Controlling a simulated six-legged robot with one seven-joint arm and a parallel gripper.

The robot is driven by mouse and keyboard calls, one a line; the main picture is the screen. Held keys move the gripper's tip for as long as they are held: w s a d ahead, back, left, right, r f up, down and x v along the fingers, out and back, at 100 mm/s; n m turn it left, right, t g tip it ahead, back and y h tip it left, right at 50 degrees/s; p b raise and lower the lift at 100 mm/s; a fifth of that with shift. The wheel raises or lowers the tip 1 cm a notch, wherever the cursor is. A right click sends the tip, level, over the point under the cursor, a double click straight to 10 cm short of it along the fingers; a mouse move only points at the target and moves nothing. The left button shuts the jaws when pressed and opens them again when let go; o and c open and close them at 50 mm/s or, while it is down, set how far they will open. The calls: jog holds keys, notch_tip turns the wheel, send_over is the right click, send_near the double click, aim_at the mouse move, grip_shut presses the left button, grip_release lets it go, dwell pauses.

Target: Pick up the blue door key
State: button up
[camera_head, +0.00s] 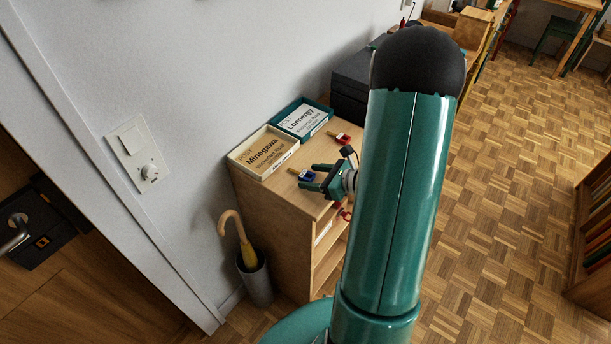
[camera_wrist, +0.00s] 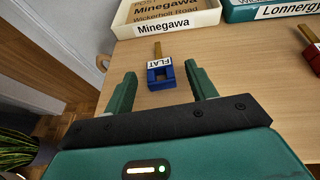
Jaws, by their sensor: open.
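The blue door key (camera_wrist: 161,76) lies on the wooden cabinet top, with a blue head, a white tag reading FLAT and a brass shaft pointing away from me. It also shows in the head view (camera_head: 306,175), small and close to my gripper. My gripper (camera_wrist: 160,82) is open and empty, with its two green fingers to either side of the key's blue head in the wrist view. I cannot tell the height of the fingertips above the wood. In the head view my gripper (camera_head: 312,176) reaches over the cabinet top from the right.
A cream Minegawa tray (camera_head: 277,160) and a teal Lonnergy tray (camera_head: 318,131) stand at the back against the wall. A red key (camera_head: 341,137) lies on the cabinet top (camera_wrist: 215,62) to the right. An umbrella stand (camera_head: 256,281) is beside the cabinet.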

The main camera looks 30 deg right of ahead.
jog(key=c, duration=1)
jog(key=shift+c, duration=0.2)
jog(key=shift+r, duration=0.1)
